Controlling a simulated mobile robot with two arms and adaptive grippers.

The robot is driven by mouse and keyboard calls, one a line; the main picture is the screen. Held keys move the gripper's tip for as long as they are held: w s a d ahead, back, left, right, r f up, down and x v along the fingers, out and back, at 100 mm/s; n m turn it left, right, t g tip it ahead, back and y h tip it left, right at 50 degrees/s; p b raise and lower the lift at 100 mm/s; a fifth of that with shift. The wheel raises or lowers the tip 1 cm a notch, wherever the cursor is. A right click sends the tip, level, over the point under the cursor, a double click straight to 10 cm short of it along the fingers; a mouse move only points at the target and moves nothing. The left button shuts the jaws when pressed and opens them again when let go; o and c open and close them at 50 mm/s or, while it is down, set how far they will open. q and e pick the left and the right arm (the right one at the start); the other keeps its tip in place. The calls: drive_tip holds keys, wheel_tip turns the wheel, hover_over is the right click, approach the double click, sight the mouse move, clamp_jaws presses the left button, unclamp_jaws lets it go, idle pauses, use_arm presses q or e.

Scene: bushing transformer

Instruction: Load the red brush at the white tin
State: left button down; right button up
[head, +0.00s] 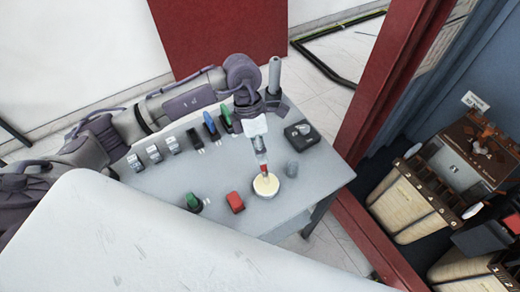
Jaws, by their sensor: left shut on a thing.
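My left gripper (259,146) reaches over the grey table from the left and points down. It is shut on the red brush (264,168), which it holds roughly upright. The brush's lower end is at the white tin (271,192), over or in its pale cream contents; I cannot tell how deep. The tin is round and open, and stands near the table's front right. The gripper hides the brush's upper part. My right gripper is not in view.
On the grey table (305,185) are a red block (235,202), a green item (194,202), a small grey cylinder (291,169) and a dark box (301,134). Several small items stand in a row behind. A red post (385,85) rises beyond the right edge.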

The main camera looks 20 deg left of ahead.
use_arm(q)
drive_tip(key=shift+f+b, duration=0.4)
drive_tip(key=shift+f, duration=0.05)
idle(0.6)
drive_tip(key=shift+f, duration=0.1)
idle(0.8)
drive_tip(key=shift+s, duration=0.1)
idle(0.4)
drive_tip(key=shift+r+p, duration=0.45)
drive_tip(key=shift+r, duration=0.7)
drive_tip(key=shift+r+p, duration=1.25)
drive_tip(key=shift+r, duration=1.2)
